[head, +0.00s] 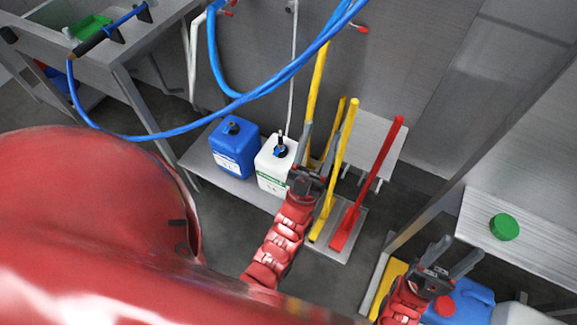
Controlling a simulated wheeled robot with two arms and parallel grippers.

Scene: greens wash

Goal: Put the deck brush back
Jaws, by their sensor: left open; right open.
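Several long-handled tools stand upright or leaning behind and beside my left gripper. They are a tall yellow handle (318,85), a second yellow handle (343,150) leaning in front, a shorter yellow one partly hidden, and a red-handled tool (375,178) with a wide red foot. Which is the deck brush I cannot tell; the heads of the yellow ones are mostly hidden or unclear. My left gripper (320,131) is open, its fingers close to the yellow handles; contact cannot be told. My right gripper (461,248) is open and empty at the lower right.
A grey floor plate (349,241) lies under the tools, before a pale panel (369,133) with pegs. A blue canister (232,148) and a white canister (271,165) stand left. A blue hose (212,118) hangs across. A bench (540,235) bears a green lid (504,227).

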